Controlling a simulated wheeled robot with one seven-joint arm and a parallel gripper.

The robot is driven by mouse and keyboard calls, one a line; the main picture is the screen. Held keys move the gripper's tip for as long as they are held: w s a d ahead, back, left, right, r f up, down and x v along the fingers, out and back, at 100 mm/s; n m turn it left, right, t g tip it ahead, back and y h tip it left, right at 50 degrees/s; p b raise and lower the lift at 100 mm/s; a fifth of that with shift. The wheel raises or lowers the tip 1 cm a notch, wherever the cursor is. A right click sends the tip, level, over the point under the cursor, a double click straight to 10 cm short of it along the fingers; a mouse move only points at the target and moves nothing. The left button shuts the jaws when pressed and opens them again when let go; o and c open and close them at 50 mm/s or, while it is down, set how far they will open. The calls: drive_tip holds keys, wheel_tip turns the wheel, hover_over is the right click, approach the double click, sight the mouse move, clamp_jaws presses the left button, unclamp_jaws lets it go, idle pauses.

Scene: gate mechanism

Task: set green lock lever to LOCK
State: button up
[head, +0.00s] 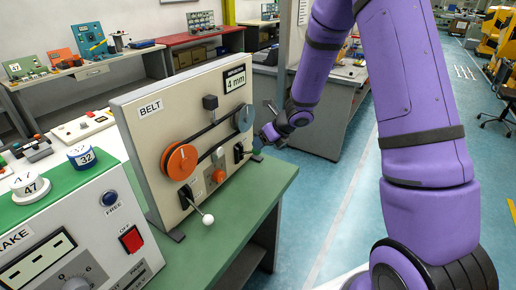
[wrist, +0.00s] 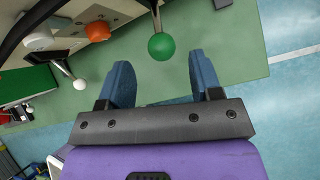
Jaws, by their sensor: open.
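The green lock lever shows in the wrist view as a green ball knob (wrist: 162,46) on a thin metal stem that runs up to the panel. My gripper (wrist: 162,80) is open, with one blue finger on each side of the knob's line. The knob lies just beyond the fingertips, roughly centred between them, and I see no contact. In the head view my gripper (head: 264,137) is at the right edge of the BELT panel (head: 145,125), near a black lever slot. The green knob is not clear there, and no LOCK marking is readable.
A BRAKE box (head: 85,235) stands front left. The green tabletop (head: 225,235) is clear before the panel.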

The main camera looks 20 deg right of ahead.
drive_tip(key=shift+v, duration=2.45)
